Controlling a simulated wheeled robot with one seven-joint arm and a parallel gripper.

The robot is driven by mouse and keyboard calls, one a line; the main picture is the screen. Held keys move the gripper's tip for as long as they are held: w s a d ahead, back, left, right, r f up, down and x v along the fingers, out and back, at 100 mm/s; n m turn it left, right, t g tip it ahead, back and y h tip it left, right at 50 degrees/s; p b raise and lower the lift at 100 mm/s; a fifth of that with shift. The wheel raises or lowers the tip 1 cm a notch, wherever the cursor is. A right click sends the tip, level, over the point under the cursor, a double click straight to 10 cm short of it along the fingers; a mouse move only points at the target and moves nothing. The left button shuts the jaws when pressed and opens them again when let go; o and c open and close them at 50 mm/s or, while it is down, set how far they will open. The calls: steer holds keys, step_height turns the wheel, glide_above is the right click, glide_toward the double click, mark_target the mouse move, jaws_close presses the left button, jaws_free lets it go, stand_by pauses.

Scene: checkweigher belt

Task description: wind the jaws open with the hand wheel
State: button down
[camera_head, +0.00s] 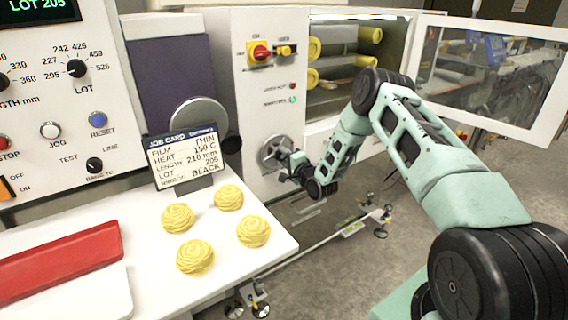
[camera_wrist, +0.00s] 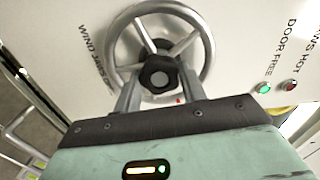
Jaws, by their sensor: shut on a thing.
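The hand wheel (camera_head: 272,152) is a grey metal wheel with spokes on the front of the white machine cabinet. In the wrist view the hand wheel (camera_wrist: 206,52) fills the upper middle, with a dark hub knob at its centre. My gripper (camera_head: 297,168) reaches the wheel from the right. In the wrist view the fingers of my gripper (camera_wrist: 158,92) stand on both sides of the hub and are shut on it. The fingertips are partly hidden by the hub and rim. The jaws inside the machine cannot be made out clearly.
A machine window (camera_head: 345,60) shows yellow rollers, and a framed clear door (camera_head: 490,75) stands open at the right. A job card (camera_head: 184,158) and several yellow nests (camera_head: 195,257) are on the white table left of my arm. A red tray (camera_head: 60,262) lies at the left.

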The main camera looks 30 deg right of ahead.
steer(key=m+b, duration=0.2)
steer(key=m, duration=0.2)
steer(key=shift+f+m+b, duration=0.1)
steer(key=shift+m+b, duration=0.25)
steer(key=shift+m, duration=0.05)
stand_by(0.4)
steer(key=c, duration=0.8)
jaws_free()
steer(key=s, duration=0.5)
steer(key=s+b, duration=0.1)
steer(key=s, duration=0.5)
steer(key=s+b, duration=0.1)
steer(key=s, duration=0.5)
steer(key=shift+s+d, duration=0.25)
steer(key=shift+d, duration=0.05)
